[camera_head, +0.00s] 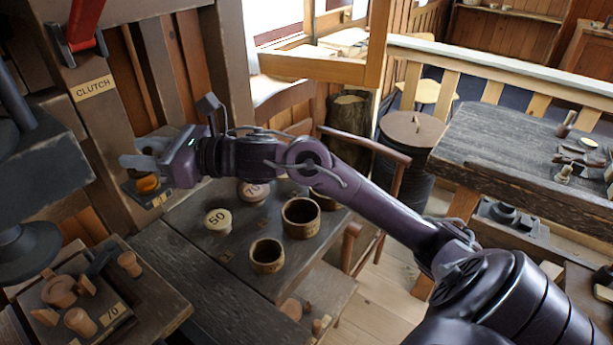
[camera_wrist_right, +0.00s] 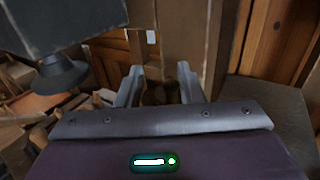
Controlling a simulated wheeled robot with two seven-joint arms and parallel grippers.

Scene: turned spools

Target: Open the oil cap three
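My right gripper (camera_head: 138,165) reaches left across the bench to the foot of the post with the CLUTCH label. In the right wrist view its two fingers (camera_wrist_right: 159,85) stand apart, with a dim brown shape (camera_wrist_right: 160,93) beyond and between them. I cannot tell whether they touch it. In the head view a small orange rounded piece (camera_head: 148,184) sits just below the gripper on a dark mount with a pale label I cannot read. A brownish round form behind the fingers is mostly hidden. I cannot tell which is oil cap three. My left gripper is not in view.
A red lever (camera_head: 84,25) hangs above the CLUTCH plate (camera_head: 92,87). Dark machine parts (camera_head: 35,150) stand close on the left. Round caps marked 50 (camera_head: 218,220) and 70 (camera_head: 254,192) and open wooden cups (camera_head: 267,256) are on the bench. Turned pieces (camera_head: 80,322) lie at lower left.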

